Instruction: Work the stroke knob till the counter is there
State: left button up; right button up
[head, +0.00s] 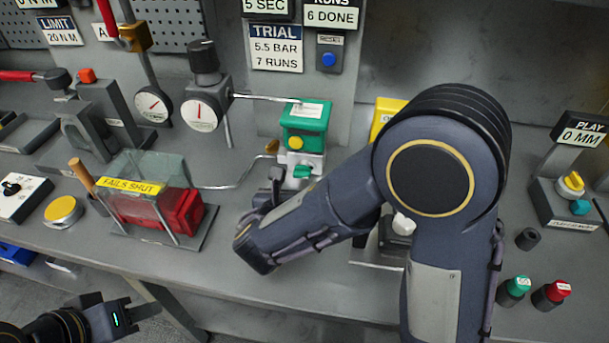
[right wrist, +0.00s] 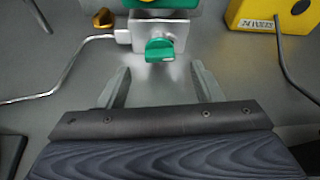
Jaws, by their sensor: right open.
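A green knob (head: 302,172) sits on the pale block below the green actuator box (head: 306,128); it also shows in the right wrist view (right wrist: 160,50). My right gripper (right wrist: 162,84) is open and empty, its two fingers spread either side of the knob's line. The knob lies just beyond the fingertips, with no contact visible. In the head view the forearm hides much of this gripper. The counter sign (head: 332,17) reads 6 DONE; the trial sign (head: 276,47) reads 5.5 BAR, 7 RUNS. My left gripper (head: 108,316) is low at the left, in front of the bench; its jaws are unclear.
A blue button (head: 329,60) is below the counter. A clear-covered red unit marked FAILS SHUT (head: 182,212) stands left of my right gripper. A bent metal pipe (right wrist: 50,75) runs to the block. A yellow box (right wrist: 272,12) with a black cable stands right of the block.

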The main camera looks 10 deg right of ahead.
aim_at(301, 175)
jog(key=x, duration=0.4)
jog(key=shift+w+d+f, duration=0.15)
jog(key=shift+w+f, duration=0.05)
jog(key=shift+w, duration=0.1)
jog(key=shift+c, duration=0.3)
jog(key=c, duration=0.9)
jog(key=shift+f+m+b, duration=0.25)
jog(key=shift+m+b, duration=0.05)
jog(key=shift+b, duration=0.7)
jog(key=shift+c, duration=0.2)
jog(key=shift+r+b, duration=0.1)
jog(key=shift+b, duration=0.2)
jog(key=shift+r+y, duration=0.2)
jog(key=shift+y, duration=0.2)
jog(key=o, duration=1)
